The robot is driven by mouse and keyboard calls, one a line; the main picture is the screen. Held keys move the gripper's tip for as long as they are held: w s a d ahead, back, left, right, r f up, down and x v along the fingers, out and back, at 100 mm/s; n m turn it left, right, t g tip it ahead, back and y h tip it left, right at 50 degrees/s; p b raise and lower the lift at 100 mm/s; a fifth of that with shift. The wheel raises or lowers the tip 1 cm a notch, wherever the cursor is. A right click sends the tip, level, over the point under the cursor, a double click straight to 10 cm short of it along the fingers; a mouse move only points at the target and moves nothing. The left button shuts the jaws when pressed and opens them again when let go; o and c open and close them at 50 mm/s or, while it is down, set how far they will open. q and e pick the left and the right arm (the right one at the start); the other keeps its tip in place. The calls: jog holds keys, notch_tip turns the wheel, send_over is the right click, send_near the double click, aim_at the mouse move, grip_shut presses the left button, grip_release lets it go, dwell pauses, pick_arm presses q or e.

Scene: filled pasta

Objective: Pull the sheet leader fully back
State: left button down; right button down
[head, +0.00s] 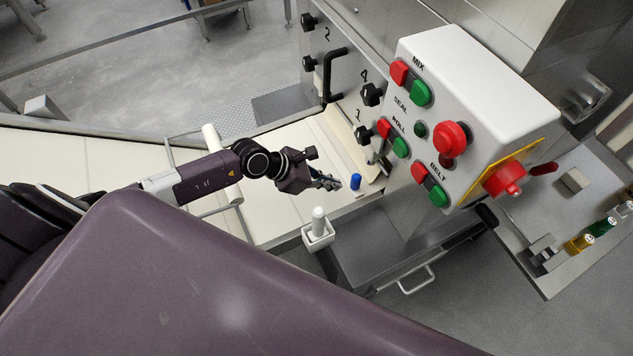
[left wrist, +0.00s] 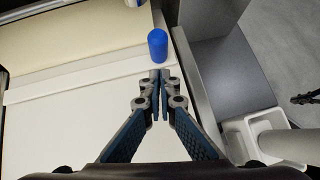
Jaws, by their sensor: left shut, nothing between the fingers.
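The blue peg (head: 355,182) stands near the machine's side edge, at the end of a cream sheet or board (head: 346,140). In the left wrist view the blue peg (left wrist: 158,45) is upright just beyond my fingertips, with the cream sheet (left wrist: 75,52) to its left. My left gripper (head: 334,184) reaches in from the left with its fingers shut and empty. In the left wrist view the shut gripper (left wrist: 159,76) points at the peg, with a small gap apparent. Which part is the sheet leader is not clear.
A white control box (head: 480,85) with red and green buttons overhangs the right side. A white holder with a pale upright cylinder (head: 318,226) stands at the belt's near edge. A pale roller (head: 212,138) lies left of my gripper. The pale belt (head: 275,220) is mostly clear.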

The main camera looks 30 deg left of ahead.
aim_at(349, 187)
pick_arm(q)
jog(key=shift+w+d+r, duration=0.1)
jog(key=shift+w+d, duration=0.65)
jog(key=shift+d, duration=0.15)
jog(key=shift+w+d, duration=0.1)
jog(key=shift+w, duration=0.05)
jog(key=shift+w+d+b, duration=0.3)
jog(key=shift+w+d, duration=0.55)
jog(key=shift+w, duration=0.2)
jog(key=shift+s+a+r, duration=0.25)
jog(key=shift+a+r, duration=0.05)
jog(key=shift+a, duration=0.05)
jog(key=v, duration=1.1)
jog(key=shift+r, duration=0.2)
